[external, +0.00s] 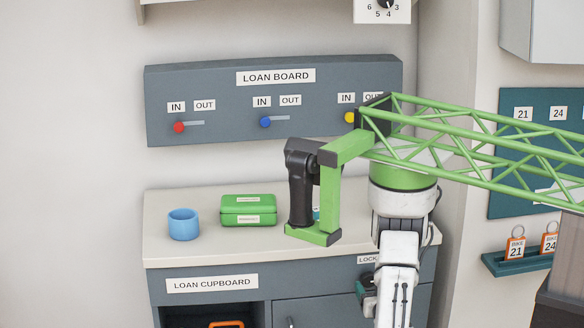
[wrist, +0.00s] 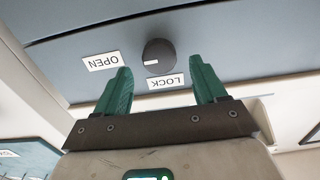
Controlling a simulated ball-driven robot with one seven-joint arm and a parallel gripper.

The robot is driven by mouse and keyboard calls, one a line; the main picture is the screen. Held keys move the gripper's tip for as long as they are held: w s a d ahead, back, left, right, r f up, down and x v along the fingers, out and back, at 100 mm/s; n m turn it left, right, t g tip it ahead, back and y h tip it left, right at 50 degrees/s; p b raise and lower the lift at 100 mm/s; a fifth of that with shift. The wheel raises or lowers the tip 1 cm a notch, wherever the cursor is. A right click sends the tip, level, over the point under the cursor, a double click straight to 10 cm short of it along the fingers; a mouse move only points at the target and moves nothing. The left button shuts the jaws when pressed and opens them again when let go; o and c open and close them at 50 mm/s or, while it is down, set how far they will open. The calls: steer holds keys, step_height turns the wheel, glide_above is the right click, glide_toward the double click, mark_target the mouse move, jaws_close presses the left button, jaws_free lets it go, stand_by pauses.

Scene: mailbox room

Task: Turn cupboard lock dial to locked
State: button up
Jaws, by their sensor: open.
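The lock dial (wrist: 162,49) is a round black knob on the grey cupboard (wrist: 240,40) front in the wrist view. Its small white mark is at its lower left, between the upside-down OPEN label (wrist: 102,61) and LOCK label (wrist: 166,82). My gripper (wrist: 159,67) is open and empty, its teal fingers pointing at the panel on either side of the LOCK label, with the dial ahead of the gap. Contact cannot be told. In the external view my gripper (external: 363,290) is at the cupboard front (external: 290,286); my arm hides the dial and part of the LOCK label (external: 367,259).
A blue cup (external: 183,224) and a green box (external: 248,211) stand on the cupboard top (external: 165,250). Below are an open compartment with an orange item (external: 226,324) and a door handle (external: 291,322).

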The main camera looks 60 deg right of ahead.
steer(key=shift+x, duration=1.7)
steer(key=c, duration=1)
steer(key=shift+c, duration=0.2)
steer(key=shift+n, duration=0.4)
steer(key=shift+w+a+f+n+b, duration=0.15)
steer(key=shift+n+b, duration=1.65)
steer(key=shift+n, duration=2.05)
steer(key=shift+a+f+n+b, duration=0.1)
steer(key=shift+n+b, duration=1.65)
steer(key=shift+n, duration=2.1)
